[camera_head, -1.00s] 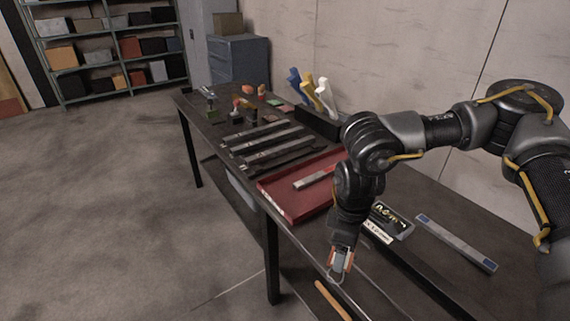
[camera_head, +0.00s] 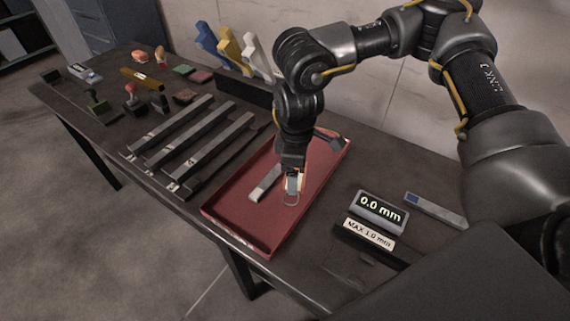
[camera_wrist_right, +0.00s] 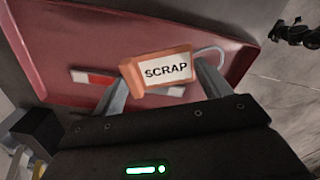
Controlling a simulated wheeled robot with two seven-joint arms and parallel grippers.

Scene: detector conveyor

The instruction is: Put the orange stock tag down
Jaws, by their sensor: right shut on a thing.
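My right gripper (camera_head: 292,180) is shut on an orange tag (camera_wrist_right: 138,77) with a white face reading "SCRAP" and a wire loop at one end. The tag (camera_head: 301,183) is between the fingers over the red tray (camera_head: 228,210). I cannot tell whether it touches the tray floor. In the wrist view the tag sits between the fingertips (camera_wrist_right: 160,82) with the tray (camera_wrist_right: 190,22) behind it. A grey bar (camera_head: 264,184) lies in the tray beside the gripper; its red band shows in the wrist view (camera_wrist_right: 98,79). My left gripper is not in view.
Right of the tray stand a display reading "0.0 mm" (camera_head: 380,210) and a "MAX 1.0 mm" label (camera_head: 369,235). A grey bar with a blue end (camera_head: 436,210) lies beyond. Several long bars (camera_head: 190,150) lie left of the tray. Blue, yellow and white handles (camera_head: 229,50) stand behind.

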